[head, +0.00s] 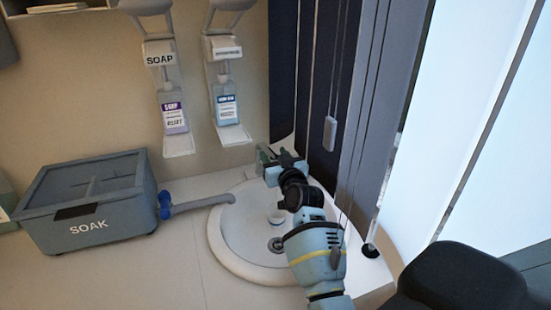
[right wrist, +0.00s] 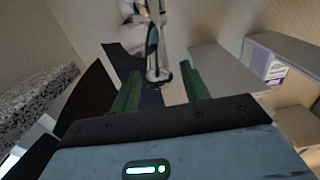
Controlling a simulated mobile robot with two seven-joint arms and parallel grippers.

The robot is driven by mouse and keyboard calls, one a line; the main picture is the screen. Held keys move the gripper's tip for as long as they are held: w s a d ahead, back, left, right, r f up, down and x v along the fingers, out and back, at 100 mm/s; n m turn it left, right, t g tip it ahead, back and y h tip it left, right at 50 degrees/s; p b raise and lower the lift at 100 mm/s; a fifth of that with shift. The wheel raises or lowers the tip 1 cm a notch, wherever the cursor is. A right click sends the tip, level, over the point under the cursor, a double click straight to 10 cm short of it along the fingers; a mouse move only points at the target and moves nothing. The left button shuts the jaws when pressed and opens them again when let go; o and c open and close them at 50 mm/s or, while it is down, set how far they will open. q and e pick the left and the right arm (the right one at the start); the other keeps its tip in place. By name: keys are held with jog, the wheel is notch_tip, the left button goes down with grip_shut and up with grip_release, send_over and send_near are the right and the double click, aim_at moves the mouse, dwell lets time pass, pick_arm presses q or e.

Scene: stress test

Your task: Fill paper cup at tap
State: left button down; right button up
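A small white round thing, which looks like the paper cup (head: 275,215), is inside the white round basin (head: 222,245) in the head view. It appears to stand just above the dark drain (head: 275,243). A grey spout pipe (head: 205,202) with a blue valve (head: 165,204) runs from the SOAK tank to over the basin's left rim. My right gripper (head: 275,158) is over the back rim of the basin, beyond and apart from the cup. In the right wrist view its green fingers (right wrist: 162,90) are spread with nothing held between them. My left gripper is not in view.
The grey SOAK tank (head: 90,215) stands on the counter at left. Hanging cords and a grey weight (head: 330,133) are close to the right of my gripper. The counter in front of the tank is clear.

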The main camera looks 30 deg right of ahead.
jog(key=shift+f, duration=0.2)
jog(key=shift+s, duration=0.2)
jog(key=v, duration=0.7)
jog(key=shift+s, duration=0.2)
dwell(6.7)
